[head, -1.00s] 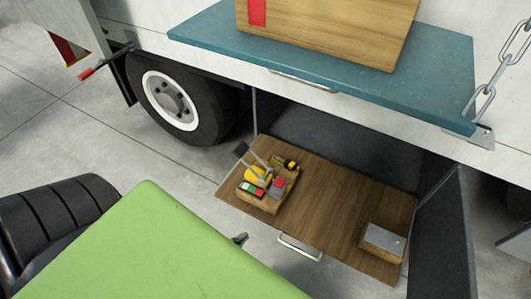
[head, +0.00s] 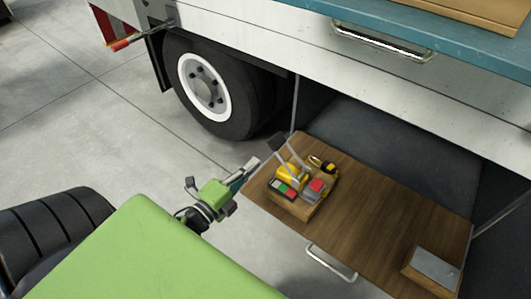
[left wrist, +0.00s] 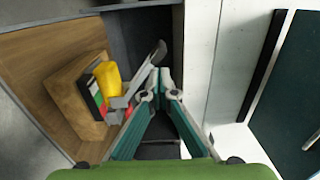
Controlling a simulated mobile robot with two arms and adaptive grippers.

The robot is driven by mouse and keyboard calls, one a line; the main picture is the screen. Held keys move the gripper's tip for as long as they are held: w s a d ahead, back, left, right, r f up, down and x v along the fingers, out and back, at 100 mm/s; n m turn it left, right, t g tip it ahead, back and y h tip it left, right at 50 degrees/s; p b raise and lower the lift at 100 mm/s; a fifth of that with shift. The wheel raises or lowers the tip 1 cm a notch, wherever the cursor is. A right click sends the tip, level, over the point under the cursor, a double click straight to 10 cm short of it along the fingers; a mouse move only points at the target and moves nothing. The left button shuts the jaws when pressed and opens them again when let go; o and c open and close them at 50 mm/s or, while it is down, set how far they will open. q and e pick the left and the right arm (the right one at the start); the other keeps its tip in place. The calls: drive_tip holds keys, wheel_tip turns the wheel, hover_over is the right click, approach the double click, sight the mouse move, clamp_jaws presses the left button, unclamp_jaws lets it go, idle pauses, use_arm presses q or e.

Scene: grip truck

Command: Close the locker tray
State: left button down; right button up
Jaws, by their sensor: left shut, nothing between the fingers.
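The locker tray (head: 375,205) is a brown wooden drawer standing out of the dark locker (head: 385,140) under the truck, with a metal handle (head: 331,262) on its front. My left gripper (head: 248,170) is at the tray's left front corner, beside a small wooden box of tools (head: 297,203). The left wrist view shows its two teal fingers (left wrist: 160,82) closed together and empty, close to the tool box (left wrist: 70,85), with the tray (left wrist: 30,50) at the left. Whether it touches the tray is unclear. My right gripper is out of view.
A small wooden box with a grey top (head: 434,268) sits at the tray's right end. A truck wheel (head: 205,88) is behind on the left. A blue-green shelf (head: 460,58) with a metal handle (head: 383,40) juts out above. Concrete floor lies open at the left.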

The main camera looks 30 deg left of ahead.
sight(272, 147)
use_arm(q)
drive_tip(key=w, duration=0.6)
drive_tip(key=shift+w+d, duration=0.15)
drive_tip(key=shift+d, duration=0.1)
